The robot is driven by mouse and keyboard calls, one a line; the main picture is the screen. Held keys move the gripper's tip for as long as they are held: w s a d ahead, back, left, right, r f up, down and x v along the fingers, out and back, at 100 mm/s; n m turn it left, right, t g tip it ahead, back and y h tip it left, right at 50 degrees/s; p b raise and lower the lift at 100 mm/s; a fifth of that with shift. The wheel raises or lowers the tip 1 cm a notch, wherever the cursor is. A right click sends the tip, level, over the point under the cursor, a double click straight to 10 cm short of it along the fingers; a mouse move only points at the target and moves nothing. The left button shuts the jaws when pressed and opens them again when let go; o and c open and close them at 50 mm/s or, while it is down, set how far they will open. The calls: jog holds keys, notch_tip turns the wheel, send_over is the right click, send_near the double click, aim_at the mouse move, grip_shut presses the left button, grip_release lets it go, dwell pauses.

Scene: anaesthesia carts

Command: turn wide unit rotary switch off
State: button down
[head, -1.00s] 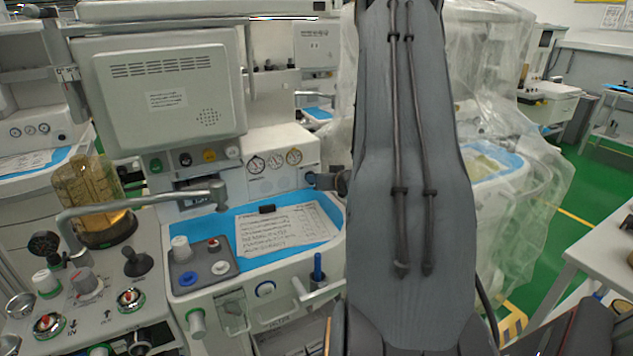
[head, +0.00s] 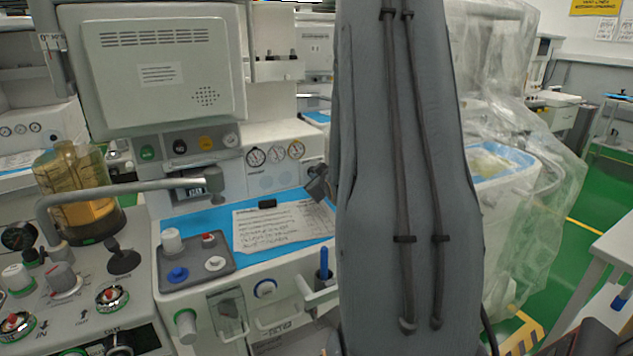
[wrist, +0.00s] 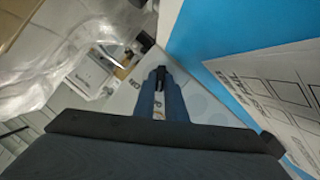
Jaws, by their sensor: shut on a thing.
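The wide unit is the white cart with a grey-backed monitor (head: 160,72) and a gauge panel (head: 278,160) in the head view. In the wrist view, my gripper (wrist: 161,78) reaches a pale panel with printed labels, and its two bluish fingers are closed around a small dark piece, the rotary switch (wrist: 160,76). The fingers cover most of it, so its setting cannot be read. A separate black knob-like part (wrist: 146,40) stands just beyond the fingertips. In the head view, my own arm hides the gripper; a dark part (head: 317,183) shows at the arm's left edge, right of the gauges.
A blue worktop (head: 190,226) with a paper sheet (head: 284,226) lies below the gauges; both lie to the right in the wrist view. A control block with knobs (head: 190,262) stands at its left. A plastic-draped cart (head: 530,170) is to the right, with green floor beyond.

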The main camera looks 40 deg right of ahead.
dwell(0.4)
jog(key=c, duration=1.8)
grip_release()
jog(key=b+v, duration=0.1)
jog(key=v, duration=0.6)
jog(key=shift+s+a, duration=0.25)
jog(key=shift+s, duration=0.05)
jog(key=shift+r, duration=0.1)
